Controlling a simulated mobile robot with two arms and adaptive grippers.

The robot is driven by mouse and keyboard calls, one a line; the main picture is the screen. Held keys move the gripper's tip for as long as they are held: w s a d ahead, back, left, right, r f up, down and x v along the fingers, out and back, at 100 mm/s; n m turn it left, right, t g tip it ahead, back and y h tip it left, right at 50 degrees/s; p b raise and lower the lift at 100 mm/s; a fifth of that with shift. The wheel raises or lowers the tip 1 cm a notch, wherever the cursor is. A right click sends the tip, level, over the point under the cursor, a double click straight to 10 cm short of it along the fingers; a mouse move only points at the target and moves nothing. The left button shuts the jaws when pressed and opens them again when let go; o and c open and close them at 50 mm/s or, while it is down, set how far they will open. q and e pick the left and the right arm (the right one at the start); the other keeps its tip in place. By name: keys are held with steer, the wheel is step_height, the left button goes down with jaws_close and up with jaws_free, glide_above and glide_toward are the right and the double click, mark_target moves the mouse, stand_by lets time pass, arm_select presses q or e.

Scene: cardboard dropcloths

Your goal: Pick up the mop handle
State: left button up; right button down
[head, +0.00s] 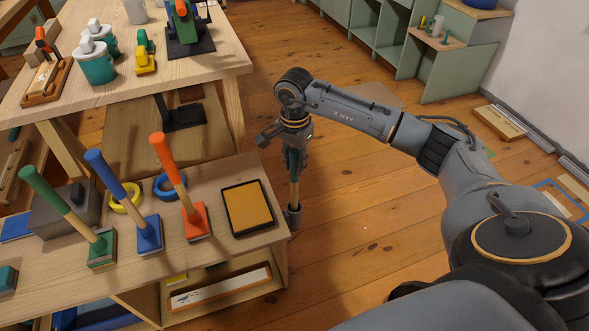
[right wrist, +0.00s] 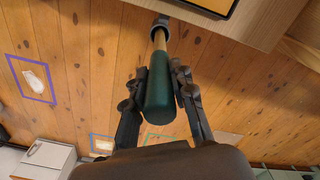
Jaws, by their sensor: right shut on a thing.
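The mop handle has a dark green grip (right wrist: 160,92) and a pale wooden shaft (head: 294,192). It stands nearly upright just off the right end of the low wooden bench. Its lower end goes into a dark grey cylindrical piece (head: 294,215); I cannot tell whether that piece is fixed to the bench. My right gripper (head: 292,152) is above, pointing down, shut on the green grip. In the right wrist view the fingers (right wrist: 158,84) lie on both sides of the grip. My left gripper is not in view.
The low bench (head: 225,170) holds several brushes with coloured handles, among them an orange one (head: 172,165), and a yellow-orange pad in a black tray (head: 248,207). A higher table (head: 215,50) stands behind. Bare plank floor (head: 370,210) lies to the right; green cabinets (head: 440,70) stand at the back.

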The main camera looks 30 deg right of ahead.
mark_target(294, 150)
step_height(294, 150, up, 6)
steer(key=shift+r+p, duration=0.1)
steer(key=shift+p, duration=0.35)
step_height(294, 150, up, 8)
steer(key=r+p, duration=0.1)
steer(key=s+a+f+n+p, duration=0.1)
steer(key=s+a+n, duration=0.6)
steer(key=a+n, duration=0.7)
arm_select(q)
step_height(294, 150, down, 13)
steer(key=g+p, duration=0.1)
steer(key=p, duration=0.7)
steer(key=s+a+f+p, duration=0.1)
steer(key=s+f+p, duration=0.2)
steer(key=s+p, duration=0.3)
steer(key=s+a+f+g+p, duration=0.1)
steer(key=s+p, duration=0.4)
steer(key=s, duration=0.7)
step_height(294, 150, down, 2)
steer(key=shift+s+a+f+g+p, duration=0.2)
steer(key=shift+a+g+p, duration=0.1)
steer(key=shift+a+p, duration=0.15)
arm_select(e)
steer(key=s+r, duration=0.4)
steer(key=r, duration=0.4)
steer(key=s+r, duration=0.4)
steer(key=r, duration=0.4)
steer(key=shift+d+r, duration=0.2)
steer(key=shift+d, duration=0.05)
steer(key=shift+f, duration=0.1)
